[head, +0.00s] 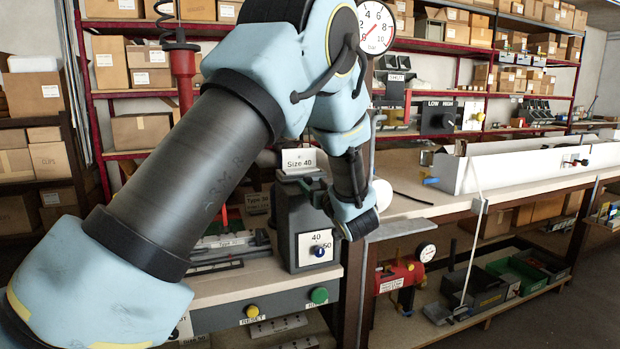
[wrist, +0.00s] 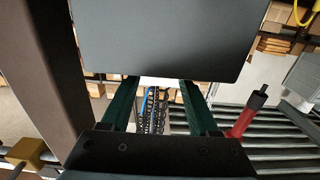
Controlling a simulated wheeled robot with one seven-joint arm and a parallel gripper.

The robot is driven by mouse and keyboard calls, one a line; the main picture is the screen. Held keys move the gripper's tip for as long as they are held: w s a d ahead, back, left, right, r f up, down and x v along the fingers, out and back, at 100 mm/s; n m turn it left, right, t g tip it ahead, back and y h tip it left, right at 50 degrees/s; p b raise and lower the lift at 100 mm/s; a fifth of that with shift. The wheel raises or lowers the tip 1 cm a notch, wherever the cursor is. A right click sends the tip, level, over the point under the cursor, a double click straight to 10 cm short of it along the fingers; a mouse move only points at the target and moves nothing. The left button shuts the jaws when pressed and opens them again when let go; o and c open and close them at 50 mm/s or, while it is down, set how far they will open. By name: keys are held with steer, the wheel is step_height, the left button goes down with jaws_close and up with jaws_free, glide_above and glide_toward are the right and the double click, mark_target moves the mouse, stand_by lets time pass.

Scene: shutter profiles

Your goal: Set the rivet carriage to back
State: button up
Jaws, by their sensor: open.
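My gripper (wrist: 158,85) shows in the wrist view with its two dark green fingers apart and nothing between them. A large dark grey panel (wrist: 165,35) fills the view beyond the fingertips; I cannot tell whether they touch it. A grey machine (head: 297,222) with a blue knob (head: 319,250) marked 40 and 50 stands on the bench, under a "Size 40" sign (head: 299,160). I cannot tell which part is the rivet carriage or how it is set.
A red lever with a black tip (wrist: 247,115) stands beside grey rollers (wrist: 285,135) in the wrist view; a brown post (wrist: 50,70) is at left. In the head view, yellow (head: 252,311) and green (head: 319,295) buttons are on the bench front. A long white channel (head: 530,165) lies right.

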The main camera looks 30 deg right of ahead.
mark_target(303, 176)
steer(key=shift+w+d+p, duration=0.15)
steer(key=shift+w+p, duration=0.15)
steer(key=shift+w, duration=1.15)
jaws_close()
steer(key=shift+s, duration=0.1)
